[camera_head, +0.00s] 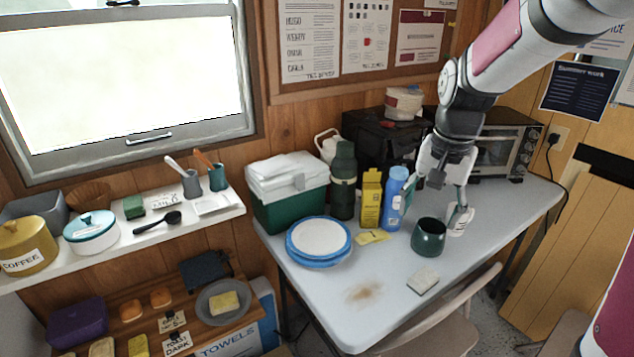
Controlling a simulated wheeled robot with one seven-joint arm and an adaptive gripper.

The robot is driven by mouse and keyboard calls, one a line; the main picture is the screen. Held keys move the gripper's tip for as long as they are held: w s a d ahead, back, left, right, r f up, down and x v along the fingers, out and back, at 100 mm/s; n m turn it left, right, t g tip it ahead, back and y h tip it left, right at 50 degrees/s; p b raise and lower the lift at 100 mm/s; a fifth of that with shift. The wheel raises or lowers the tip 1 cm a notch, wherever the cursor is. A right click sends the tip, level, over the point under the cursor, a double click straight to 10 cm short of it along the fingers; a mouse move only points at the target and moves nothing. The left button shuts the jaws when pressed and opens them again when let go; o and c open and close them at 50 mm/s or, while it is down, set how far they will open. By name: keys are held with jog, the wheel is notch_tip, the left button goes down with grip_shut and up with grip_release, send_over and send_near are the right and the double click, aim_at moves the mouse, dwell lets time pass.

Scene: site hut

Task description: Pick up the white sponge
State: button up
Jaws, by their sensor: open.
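A small whitish block that looks like the white sponge (423,280) lies flat on the grey-white table (330,287) near its front right edge. Nothing covers it. My gripper (434,208) hangs pointing down above the table, farther back than the sponge. Its two fingers are spread wide and nothing is between them. A dark green mug (428,238) stands just below and in front of the fingers in the picture; I cannot tell whether they touch it.
A blue bottle (394,199) stands beside the left finger, with a yellow carton (369,200) and green flask (343,180) to its left. Blue-rimmed plates (319,239) and a yellow item (371,237) lie on the table. A chair (440,325) is at the front edge.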

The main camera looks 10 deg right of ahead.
jog(key=w+d+f+m+g+b, duration=0.1)
jog(key=w+d+f+m, duration=0.15)
jog(key=d+f, duration=0.35)
jog(key=w+d+f+m+g+b, duration=0.15)
jog(key=w+d+f, duration=0.25)
jog(key=f, duration=0.4)
send_over(426, 275)
jog(key=shift+t, duration=0.45)
jog(key=f, duration=0.8)
jog(key=shift+d+b, duration=0.25)
jog(key=shift+b, duration=0.15)
jog(key=shift+a+f, duration=0.2)
jog(key=shift+f, duration=2.75)
jog(key=c, duration=1)
